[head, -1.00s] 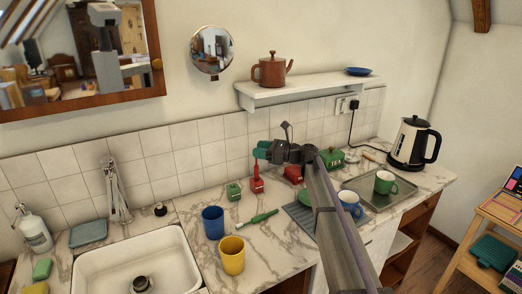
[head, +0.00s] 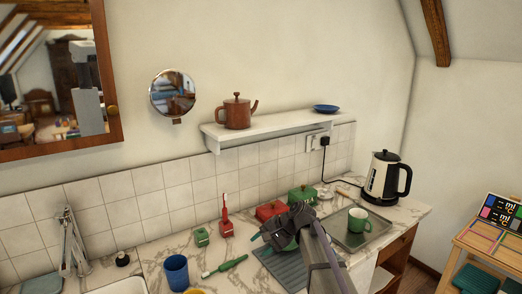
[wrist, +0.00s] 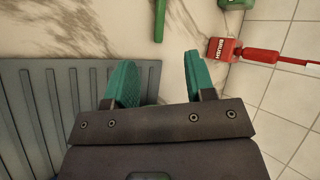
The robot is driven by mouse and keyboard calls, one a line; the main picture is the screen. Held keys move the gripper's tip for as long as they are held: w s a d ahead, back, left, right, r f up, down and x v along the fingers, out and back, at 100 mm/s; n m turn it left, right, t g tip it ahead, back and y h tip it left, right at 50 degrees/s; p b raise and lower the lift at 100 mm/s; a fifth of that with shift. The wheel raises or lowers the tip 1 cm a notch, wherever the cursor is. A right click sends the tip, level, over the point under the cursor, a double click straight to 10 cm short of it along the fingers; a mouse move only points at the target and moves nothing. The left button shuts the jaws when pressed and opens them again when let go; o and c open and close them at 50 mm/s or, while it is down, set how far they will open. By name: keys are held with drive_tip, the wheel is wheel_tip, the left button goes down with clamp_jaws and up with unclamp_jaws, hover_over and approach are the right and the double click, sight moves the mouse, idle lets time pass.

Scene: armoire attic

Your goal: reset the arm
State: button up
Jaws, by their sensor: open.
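My gripper (head: 262,243) hangs over the marble counter, above the grey ribbed mat (head: 286,266). In the wrist view its two teal fingertips (wrist: 158,78) stand apart with nothing between them. The ribbed mat (wrist: 40,110) lies below and to the left there. My arm reaches in from the bottom right of the head view and hides part of the mat.
A red stand with a brush (head: 226,226), a red box (head: 270,211), a green box (head: 301,194) and a green brush (head: 225,266) lie near the gripper. A blue cup (head: 176,272), a green mug (head: 359,220) and a kettle (head: 385,180) stand on the counter. A shelf (head: 275,130) is above.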

drive_tip(key=s+d+n+h, duration=0.1)
drive_tip(key=s+d, duration=0.2)
drive_tip(key=s, duration=0.1)
drive_tip(key=s+d+f+n+h+p, duration=0.1)
drive_tip(key=s+d+n+h, duration=0.1)
drive_tip(key=s, duration=0.3)
drive_tip(key=s+d+f+n+h, duration=0.1)
drive_tip(key=s+d+h, duration=0.1)
drive_tip(key=s+d, duration=0.1)
drive_tip(key=shift+s+d+g, duration=0.15)
drive_tip(key=shift+s+d, duration=0.05)
drive_tip(key=shift+s, duration=0.25)
drive_tip(key=shift+s+d+g, duration=0.15)
drive_tip(key=shift+s, duration=0.3)
drive_tip(key=s+d+r+n+h+p, duration=0.1)
drive_tip(key=s+d+h, duration=0.3)
drive_tip(key=s+d, duration=0.4)
drive_tip(key=s+p, duration=0.1)
drive_tip(key=s, duration=0.2)
drive_tip(key=shift+s+r+n+p, duration=0.15)
drive_tip(key=shift+s+n+p, duration=0.05)
drive_tip(key=shift+n+p, duration=0.15)
